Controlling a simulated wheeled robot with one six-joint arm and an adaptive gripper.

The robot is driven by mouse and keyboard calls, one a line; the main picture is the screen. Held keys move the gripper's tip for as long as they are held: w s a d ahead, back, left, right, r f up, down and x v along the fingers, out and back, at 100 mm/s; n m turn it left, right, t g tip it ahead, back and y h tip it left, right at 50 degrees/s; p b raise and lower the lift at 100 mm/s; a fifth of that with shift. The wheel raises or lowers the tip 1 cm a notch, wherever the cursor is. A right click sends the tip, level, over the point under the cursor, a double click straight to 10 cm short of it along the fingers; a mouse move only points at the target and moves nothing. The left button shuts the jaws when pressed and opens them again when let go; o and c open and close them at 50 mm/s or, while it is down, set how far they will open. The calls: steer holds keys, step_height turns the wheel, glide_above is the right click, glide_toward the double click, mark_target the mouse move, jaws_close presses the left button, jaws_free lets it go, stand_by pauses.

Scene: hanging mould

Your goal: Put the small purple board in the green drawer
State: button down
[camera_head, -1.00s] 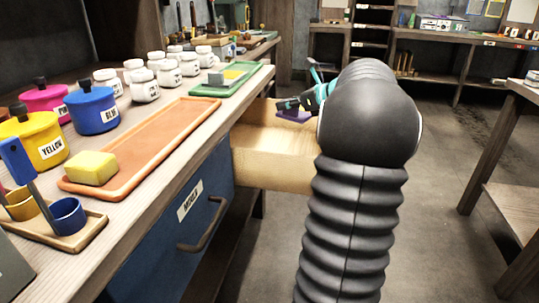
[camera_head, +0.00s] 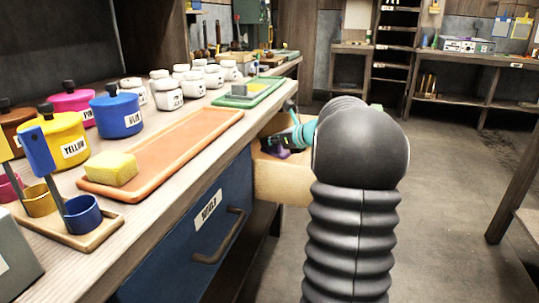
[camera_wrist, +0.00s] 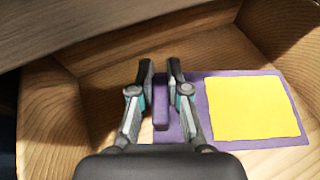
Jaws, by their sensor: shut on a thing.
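The small purple board (camera_wrist: 255,108) has a yellow square on its face and an upright purple grip (camera_wrist: 161,108). In the wrist view my gripper (camera_wrist: 161,66) is shut on this grip, with one finger on each side. The board is inside the outline of an open wooden drawer (camera_wrist: 50,115); I cannot tell whether it touches the floor. In the head view my gripper (camera_head: 288,140) is over the drawer (camera_head: 280,182), partly hidden by my arm. Only a bit of purple shows there. The drawer's front is hidden, so its colour does not show.
A shut blue drawer (camera_head: 170,262) with a label and handle is nearer in the bench. On the bench are an orange tray (camera_head: 180,143) with a yellow sponge (camera_head: 110,168), coloured pots, white jars and a green tray (camera_head: 262,93). Open floor (camera_head: 445,190) is to the right.

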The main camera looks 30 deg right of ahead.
mark_target(272, 154)
steer(key=shift+w+f+b, duration=0.1)
steer(key=shift+f+b, duration=0.45)
steer(key=shift+f, duration=1.45)
steer(key=shift+f, duration=0.4)
steer(key=shift+f+b, duration=0.25)
steer(key=shift+b, duration=0.1)
steer(key=c, duration=1.2)
jaws_free()
steer(key=shift+o, duration=0.2)
steer(key=shift+r, duration=0.15)
steer(key=shift+r+p+v, duration=0.2)
steer(key=shift+p+v, duration=0.2)
steer(key=shift+v, duration=1.6)
steer(key=shift+r+p+v, duration=0.2)
steer(key=shift+p+v, duration=0.15)
steer(key=shift+v, duration=1.6)
